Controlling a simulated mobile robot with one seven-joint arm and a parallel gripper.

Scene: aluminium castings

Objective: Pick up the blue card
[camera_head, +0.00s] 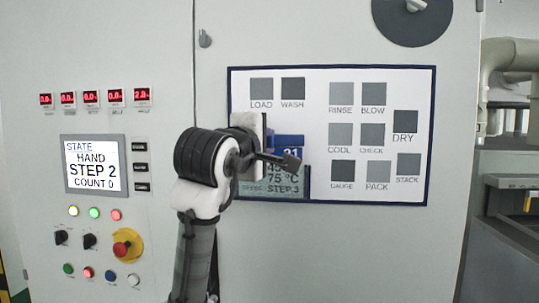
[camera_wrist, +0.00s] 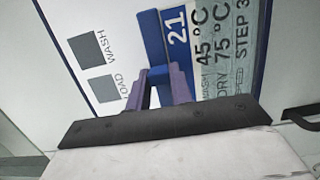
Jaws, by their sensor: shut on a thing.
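The blue card (camera_head: 289,140) is upright at the lower left of the white panel, partly hidden behind my arm's end. It has a blue top edge, a blue band marked 21 and a pale face reading 45 °C, 75 °C and STEP 3. The card also shows in the wrist view (camera_wrist: 178,38), turned on its side in the picture. My gripper (camera_wrist: 160,76) is shut on the card's blue top edge. In the head view the fingertips are largely hidden. Whether the card's lower part still sits in the dark blue holder (camera_head: 307,182) is unclear.
The white panel (camera_head: 310,125) has a dark blue frame and several grey labelled squares. Left of it on the machine front are a screen (camera_head: 93,165) reading HAND, STEP 2, COUNT 0, a red stop button (camera_head: 121,248), knobs and lamps. A pipe (camera_head: 497,70) stands at right.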

